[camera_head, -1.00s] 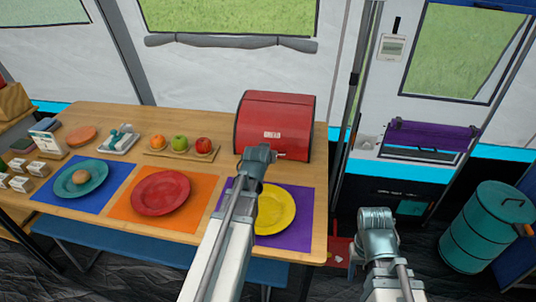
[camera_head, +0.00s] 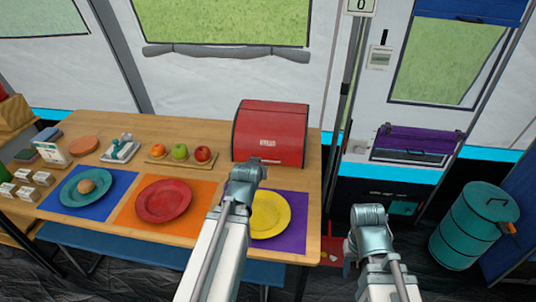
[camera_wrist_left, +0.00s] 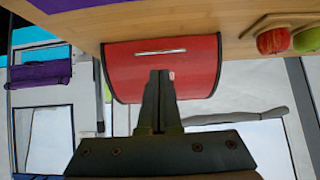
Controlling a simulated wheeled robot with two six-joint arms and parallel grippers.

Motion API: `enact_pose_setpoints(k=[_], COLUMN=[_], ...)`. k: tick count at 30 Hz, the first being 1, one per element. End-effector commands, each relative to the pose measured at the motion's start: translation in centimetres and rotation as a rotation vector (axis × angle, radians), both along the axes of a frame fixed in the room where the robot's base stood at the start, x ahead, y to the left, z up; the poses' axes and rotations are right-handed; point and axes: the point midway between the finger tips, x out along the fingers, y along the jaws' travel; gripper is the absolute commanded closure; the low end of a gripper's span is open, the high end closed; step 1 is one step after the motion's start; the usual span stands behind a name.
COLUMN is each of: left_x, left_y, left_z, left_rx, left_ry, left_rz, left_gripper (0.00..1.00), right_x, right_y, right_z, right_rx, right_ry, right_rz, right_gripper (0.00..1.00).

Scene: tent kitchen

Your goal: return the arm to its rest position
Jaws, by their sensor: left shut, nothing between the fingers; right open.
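My left arm comes up from the bottom middle in the head view, and its gripper (camera_head: 252,170) is in front of the lower front of a red bread box (camera_head: 268,135). In the left wrist view the fingers (camera_wrist_left: 158,100) are shut with nothing between them and point toward the red bread box (camera_wrist_left: 200,65), whose lid looks closed. I cannot tell the exact gap. My right arm rises at the bottom right, and its gripper (camera_head: 368,216) is over the floor right of the table, open and holding nothing visible; its fingers are hard to make out.
The wooden table (camera_head: 215,133) holds teal, red (camera_head: 163,201) and yellow (camera_head: 270,214) plates on colored mats. Fruit (camera_head: 180,152) sits on a board left of the box. A teal barrel (camera_head: 474,226) stands at the right. A blue bench (camera_head: 150,255) runs along the front.

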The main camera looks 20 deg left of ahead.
Motion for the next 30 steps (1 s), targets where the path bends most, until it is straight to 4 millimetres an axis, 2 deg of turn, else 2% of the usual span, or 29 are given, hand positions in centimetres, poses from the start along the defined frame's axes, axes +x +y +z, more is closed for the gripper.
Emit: enact_pose_setpoints(k=[4, 6, 8, 11, 15, 18, 21, 25, 30], left_x=[0.0, 0.0, -0.2, -1.5, -5.7, -9.6, -13.2, -16.8, -18.8], left_y=[0.0, -0.7, -2.3, -6.9, -14.6, -18.8, -21.8, -23.9, -24.8], left_z=[0.0, 0.1, 0.2, 0.2, 0.2, 0.7, 1.5, 2.4, 2.9], left_rx=[-0.001, -0.002, -0.007, -0.016, -0.004, 0.025, 0.061, 0.105, 0.132], left_ry=[0.001, 0.017, 0.059, 0.192, 0.454, 0.633, 0.785, 0.923, 1.002], left_rz=[-0.001, -0.013, -0.039, -0.117, -0.256, -0.340, -0.406, -0.456, -0.481], left_gripper=[1.00, 1.00, 1.00, 1.00, 1.00, 1.00, 1.00, 1.00, 1.00], right_x=[0.0, 0.0, 0.0, 0.0, 0.0, 0.0, 0.0, 0.0, 0.0], right_y=[0.0, 0.0, 0.0, 0.0, 0.0, 0.0, 0.0, 0.0, 0.0], right_z=[0.0, 0.4, 1.2, 3.3, 6.7, 8.7, 10.2, 11.4, 11.8], right_rx=[0.000, 0.000, 0.000, 0.000, 0.000, 0.000, 0.000, 0.000, 0.000], right_ry=[0.000, 0.000, 0.000, 0.000, 0.000, 0.000, 0.000, 0.000, 0.000], right_rz=[0.000, 0.000, 0.000, 0.000, 0.000, -0.001, -0.001, -0.001, -0.001], right_gripper=[0.50, 0.50, 0.50, 0.50, 0.50, 0.50, 0.50, 0.50, 0.50])
